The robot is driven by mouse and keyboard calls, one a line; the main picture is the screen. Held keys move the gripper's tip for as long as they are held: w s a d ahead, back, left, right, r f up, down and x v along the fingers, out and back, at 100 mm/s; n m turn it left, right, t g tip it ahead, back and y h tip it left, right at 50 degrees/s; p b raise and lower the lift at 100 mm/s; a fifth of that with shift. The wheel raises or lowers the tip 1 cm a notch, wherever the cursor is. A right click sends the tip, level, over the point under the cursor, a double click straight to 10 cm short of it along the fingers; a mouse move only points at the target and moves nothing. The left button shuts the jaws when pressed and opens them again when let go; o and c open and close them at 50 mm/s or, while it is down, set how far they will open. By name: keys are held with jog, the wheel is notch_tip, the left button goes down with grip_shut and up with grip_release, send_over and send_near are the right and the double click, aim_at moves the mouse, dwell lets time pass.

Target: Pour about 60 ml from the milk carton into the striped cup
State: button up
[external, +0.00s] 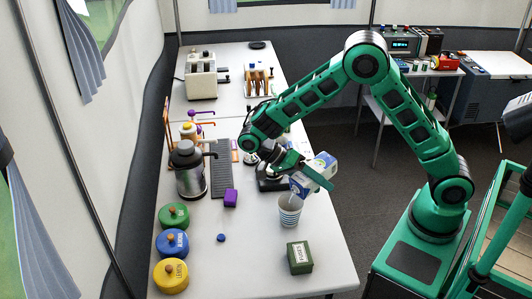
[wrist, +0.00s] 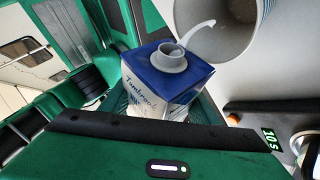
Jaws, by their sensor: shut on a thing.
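The blue and white milk carton (external: 324,163) is held tilted, spout down, just above the striped cup (external: 290,211). My gripper (external: 306,172) is shut on the carton's sides. In the wrist view the carton (wrist: 165,82) shows its blue top and open round spout. A white stream runs from the spout towards the inside of the cup (wrist: 212,30). The cup stands upright on the white table. The milk level inside cannot be made out.
A green box (external: 300,257) stands in front of the cup. Several lidded jars (external: 172,243) and a grey flask (external: 189,170) line the left edge. A green-digit display (wrist: 271,139) is near the cup.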

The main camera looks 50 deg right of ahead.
jog(key=shift+d+r, duration=0.1)
jog(key=shift+d, duration=0.1)
jog(key=shift+d, duration=0.15)
jog(key=shift+d, duration=0.15)
dwell(0.3)
jog(key=shift+r+m+g+h+p, duration=0.3)
jog(key=shift+r+m+h+p, duration=0.1)
jog(key=shift+r+h, duration=0.25)
dwell(1.4)
jog(key=shift+s+d+f+n+t+y, duration=0.1)
jog(key=shift+f+n+t+y, duration=0.35)
jog(key=shift+f+y, duration=0.45)
jog(key=shift+y, duration=0.25)
